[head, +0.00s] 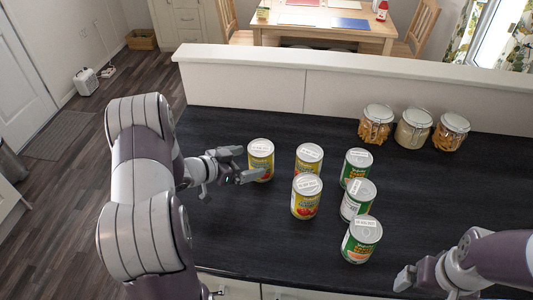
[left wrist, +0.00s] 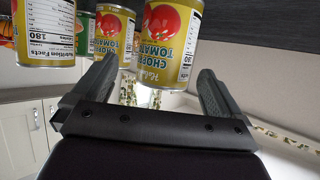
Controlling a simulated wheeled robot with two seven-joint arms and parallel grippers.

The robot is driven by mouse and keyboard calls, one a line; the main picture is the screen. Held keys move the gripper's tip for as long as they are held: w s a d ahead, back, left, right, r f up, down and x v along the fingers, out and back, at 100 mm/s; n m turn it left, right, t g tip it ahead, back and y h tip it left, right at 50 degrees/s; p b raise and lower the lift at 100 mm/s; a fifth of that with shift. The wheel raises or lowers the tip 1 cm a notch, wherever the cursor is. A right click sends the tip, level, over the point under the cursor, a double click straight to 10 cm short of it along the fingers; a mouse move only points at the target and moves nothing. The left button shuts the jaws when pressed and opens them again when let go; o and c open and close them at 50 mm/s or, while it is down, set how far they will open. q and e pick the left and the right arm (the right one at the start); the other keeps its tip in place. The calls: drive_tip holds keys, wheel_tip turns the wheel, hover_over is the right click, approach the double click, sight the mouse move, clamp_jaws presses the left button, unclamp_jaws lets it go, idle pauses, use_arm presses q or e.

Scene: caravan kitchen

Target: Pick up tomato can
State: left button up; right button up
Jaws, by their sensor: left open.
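Three yellow tomato cans stand upright on the dark counter: a left one (head: 262,161), a back one (head: 309,161) and a front one (head: 305,199). My left gripper (head: 246,164) is open, at the left side of the left can, with its fingers pointing toward it. In the left wrist view, which is upside down, a can labelled chopped tomatoes (left wrist: 168,38) shows ahead between the open fingers (left wrist: 153,82); I cannot tell whether they touch it. Another tomato can (left wrist: 114,38) is beyond. My right gripper (head: 405,279) is at the lower right, away from the cans; its jaws are unclear.
Three green-labelled cans (head: 355,167) (head: 357,201) (head: 361,241) stand in a row right of the tomato cans. Several lidded glass jars (head: 414,128) stand at the back right by the low white wall (head: 330,85). The front left and right of the counter (head: 455,190) are clear.

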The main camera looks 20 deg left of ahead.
use_arm(q)
drive_tip(key=shift+w+d+f, duration=0.15)
drive_tip(key=shift+w+d, duration=0.15)
drive_tip(key=shift+d, duration=0.35)
drive_tip(key=shift+w+a+f+p, duration=0.25)
drive_tip(key=shift+w+f+p, duration=0.15)
drive_tip(key=shift+w+f, duration=0.1)
drive_tip(key=x, duration=0.4)
drive_tip(key=shift+w+f+p, duration=0.1)
drive_tip(key=shift+w+p, duration=0.25)
drive_tip(key=shift+w, duration=0.05)
drive_tip(key=shift+d, duration=0.1)
drive_tip(key=shift+s+a, duration=0.1)
drive_tip(key=shift+a, duration=0.1)
drive_tip(key=shift+c, duration=1.2)
drive_tip(key=c, duration=1)
use_arm(e)
drive_tip(key=shift+s+a+r, duration=0.15)
drive_tip(key=shift+a+r, duration=0.1)
drive_tip(key=shift+r, duration=0.2)
drive_tip(key=shift+s+a+r, duration=0.15)
drive_tip(key=shift+a+r, duration=0.05)
drive_tip(key=shift+r, duration=0.25)
